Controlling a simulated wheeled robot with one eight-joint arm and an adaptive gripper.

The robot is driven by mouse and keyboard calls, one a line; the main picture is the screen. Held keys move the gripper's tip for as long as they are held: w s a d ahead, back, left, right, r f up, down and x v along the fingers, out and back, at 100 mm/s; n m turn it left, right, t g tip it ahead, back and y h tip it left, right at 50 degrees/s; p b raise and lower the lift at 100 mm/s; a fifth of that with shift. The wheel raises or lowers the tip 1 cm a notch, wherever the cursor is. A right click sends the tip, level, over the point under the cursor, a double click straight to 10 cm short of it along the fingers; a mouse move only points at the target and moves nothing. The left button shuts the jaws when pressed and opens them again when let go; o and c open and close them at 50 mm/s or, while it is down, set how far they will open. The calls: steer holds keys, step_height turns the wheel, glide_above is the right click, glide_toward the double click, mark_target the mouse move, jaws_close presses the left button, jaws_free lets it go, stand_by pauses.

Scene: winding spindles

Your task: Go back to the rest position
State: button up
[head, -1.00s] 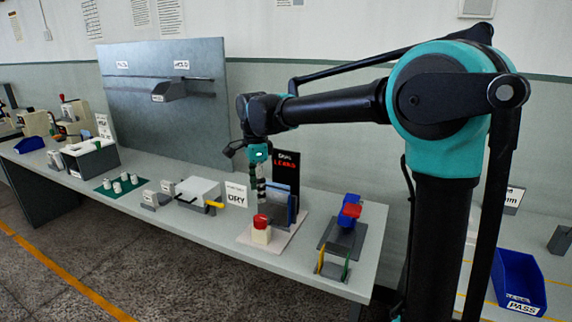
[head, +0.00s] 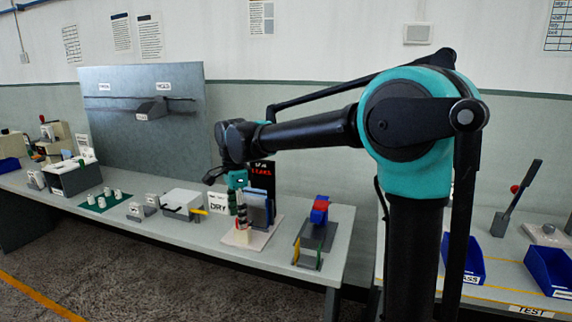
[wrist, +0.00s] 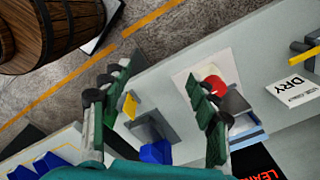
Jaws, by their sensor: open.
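My gripper (head: 240,208) hangs from my outstretched arm over the long grey bench (head: 340,225), pointing down. In the wrist view its two dark green fingers stand wide apart with nothing between them, so my gripper (wrist: 160,72) is open and empty. A pale block with a red button (wrist: 214,86) lies beside the right-hand finger in the wrist view. In the head view the gripper partly hides that block. I cannot tell whether the fingers touch it.
A blue and red fixture (head: 319,212) stands right of the gripper. Blue bins (head: 548,270) sit on another table at right. A wooden barrel (wrist: 50,30) shows in the wrist view.

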steer(key=s+d+f+n+t, duration=0.1)
steer(key=d+f+n, duration=0.25)
steer(key=d, duration=0.55)
steer(key=s+d+f+n+t, duration=0.15)
steer(key=d+f, duration=0.25)
steer(key=d, duration=0.5)
steer(key=s+d+f+n+t, duration=0.1)
steer(key=s+d+f+n, duration=0.6)
steer(key=s+d+f, duration=0.4)
steer(key=s+d, duration=0.2)
steer(key=d, duration=0.2)
steer(key=shift+d+f, duration=0.2)
steer(key=shift+f, duration=0.15)
steer(key=shift+t, duration=0.25)
stand_by(1.4)
